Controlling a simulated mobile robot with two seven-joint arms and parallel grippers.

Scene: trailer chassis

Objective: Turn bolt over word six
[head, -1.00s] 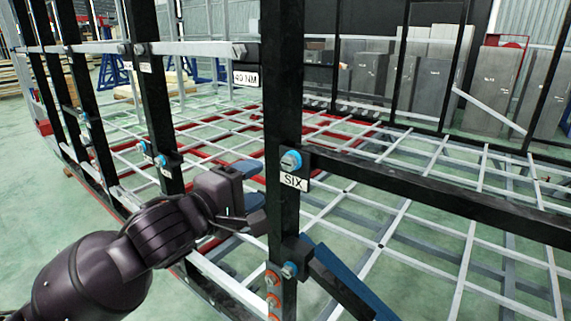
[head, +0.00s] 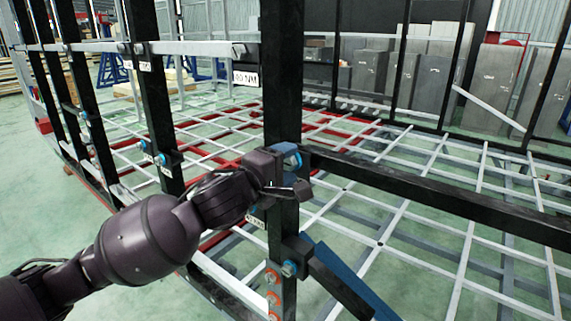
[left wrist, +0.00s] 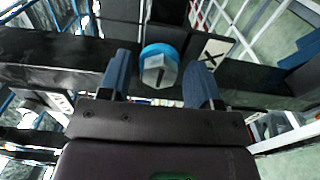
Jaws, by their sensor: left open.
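The bolt over the word SIX has a grey hex head and a blue collar, and shows in the left wrist view (left wrist: 158,68). It sits on the black frame upright (head: 282,80). Part of the white SIX label (left wrist: 213,54) shows beside it, with the X readable. My left gripper (head: 291,168) is at this bolt in the head view and covers the bolt and label there. In the left wrist view its two blue-grey fingers (left wrist: 158,82) are open, one on each side of the bolt head, with gaps visible. My right gripper is in neither view.
A black crossbar (head: 430,190) runs right from the upright. A blue diagonal brace (head: 350,283) slopes down right. More black uprights (head: 155,100) stand at left.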

